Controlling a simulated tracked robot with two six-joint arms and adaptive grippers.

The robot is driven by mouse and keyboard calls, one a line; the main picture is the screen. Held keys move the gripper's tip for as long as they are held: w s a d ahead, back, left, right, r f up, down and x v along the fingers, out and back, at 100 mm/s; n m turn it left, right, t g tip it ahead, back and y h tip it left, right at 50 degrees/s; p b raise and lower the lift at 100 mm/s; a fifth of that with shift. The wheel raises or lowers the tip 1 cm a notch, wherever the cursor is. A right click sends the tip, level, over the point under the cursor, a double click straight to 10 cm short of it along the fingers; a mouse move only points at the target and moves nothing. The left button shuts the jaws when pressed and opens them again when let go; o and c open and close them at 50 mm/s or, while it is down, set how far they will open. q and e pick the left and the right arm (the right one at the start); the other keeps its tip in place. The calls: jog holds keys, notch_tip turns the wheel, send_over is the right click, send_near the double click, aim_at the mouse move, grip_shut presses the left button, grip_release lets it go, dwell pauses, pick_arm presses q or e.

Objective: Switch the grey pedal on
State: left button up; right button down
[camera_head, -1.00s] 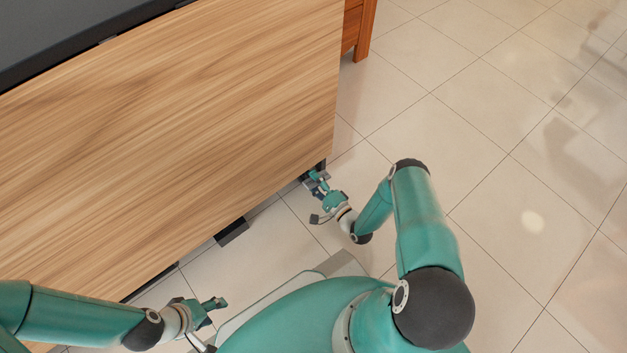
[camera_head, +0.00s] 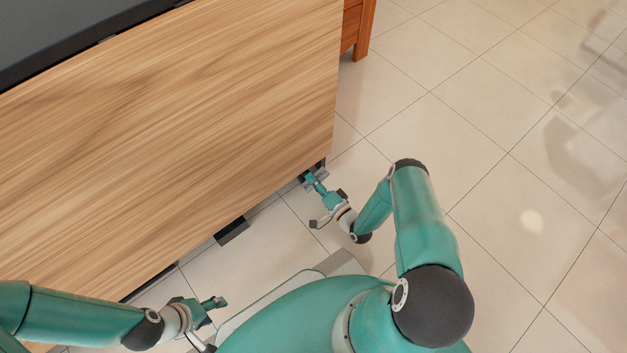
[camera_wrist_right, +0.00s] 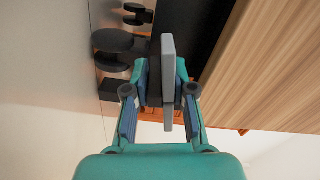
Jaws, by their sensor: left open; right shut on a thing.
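The grey pedal (camera_wrist_right: 167,70) is a light grey flat bar in the right wrist view, upright in the picture between my right gripper's fingers. My right gripper (camera_wrist_right: 161,92) is shut on it. In the head view my right gripper (camera_head: 311,180) is low by the floor, at the lower right corner of a wooden panel, and the pedal there is mostly hidden by the gripper and panel. My left gripper (camera_head: 214,309) is open and empty, near the lower left of the head view, apart from the panel.
The large wooden panel (camera_head: 170,140) stands in front of me, with a dark top (camera_head: 70,35). A dark block (camera_head: 232,231) sticks out beneath it. Dark round-ended parts (camera_wrist_right: 118,42) show beside the pedal in the wrist view. Open tiled floor (camera_head: 500,140) lies right.

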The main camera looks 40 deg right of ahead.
jog(key=shift+f, duration=0.15)
jog(key=c, duration=1)
grip_release()
jog(key=shift+o, duration=0.2)
jog(key=shift+s, duration=0.1)
jog(key=s, duration=0.7)
jog(key=shift+s+d, duration=0.2)
jog(key=shift+d, duration=0.1)
